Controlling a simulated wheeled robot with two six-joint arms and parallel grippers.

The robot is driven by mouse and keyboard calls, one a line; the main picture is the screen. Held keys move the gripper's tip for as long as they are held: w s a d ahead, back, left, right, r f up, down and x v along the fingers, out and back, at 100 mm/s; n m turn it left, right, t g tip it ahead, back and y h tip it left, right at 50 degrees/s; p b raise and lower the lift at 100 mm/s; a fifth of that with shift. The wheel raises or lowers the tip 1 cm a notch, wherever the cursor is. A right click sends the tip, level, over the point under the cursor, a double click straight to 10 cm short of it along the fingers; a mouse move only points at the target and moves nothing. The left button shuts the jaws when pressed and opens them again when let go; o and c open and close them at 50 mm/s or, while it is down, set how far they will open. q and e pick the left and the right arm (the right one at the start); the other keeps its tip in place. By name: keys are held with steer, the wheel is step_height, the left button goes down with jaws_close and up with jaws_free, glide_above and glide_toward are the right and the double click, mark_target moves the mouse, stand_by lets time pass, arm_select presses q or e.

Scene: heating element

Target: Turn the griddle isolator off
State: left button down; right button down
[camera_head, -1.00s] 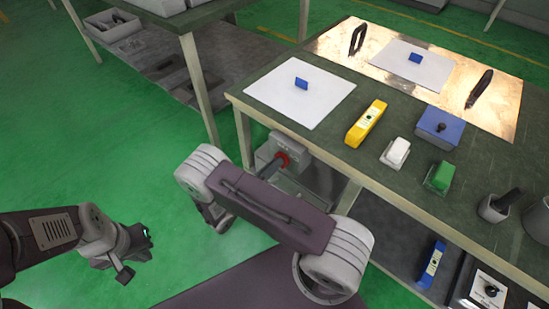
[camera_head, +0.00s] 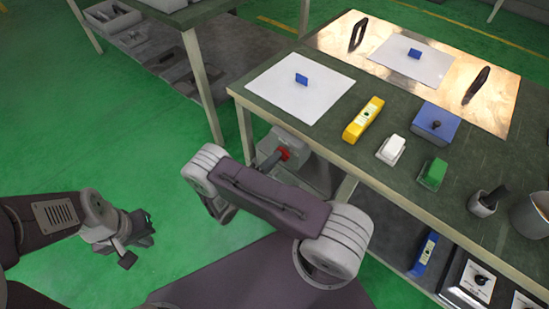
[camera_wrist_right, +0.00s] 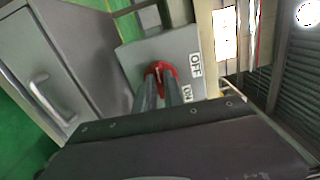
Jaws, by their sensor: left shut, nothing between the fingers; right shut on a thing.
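The griddle isolator (camera_head: 298,145) is a grey box with a red rotary handle (camera_head: 283,154), below the left end of the green-topped table. In the right wrist view the isolator's grey face (camera_wrist_right: 181,46) carries OFF and ON labels, and the red handle (camera_wrist_right: 168,69) sits left of them. My right gripper (camera_wrist_right: 163,88) is shut on the red handle. Its fingers partly cover the handle, so I cannot tell clearly which label it points to. My left gripper (camera_head: 147,232) is shut and empty, low over the green floor at the left.
The table (camera_head: 395,180) stands right of my right arm, with its front edge close by. A yellow device (camera_head: 363,120), a blue box (camera_head: 436,123) and a shiny griddle plate (camera_head: 335,31) are on top. A grey cabinet (camera_wrist_right: 75,65) is beside the isolator. Floor at left is clear.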

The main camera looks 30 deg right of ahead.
steer(key=shift+n, duration=0.5)
steer(key=c, duration=1.4)
jaws_free()
steer(key=shift+c, duration=0.2)
steer(key=p+v, duration=0.1)
steer(key=v, duration=0.8)
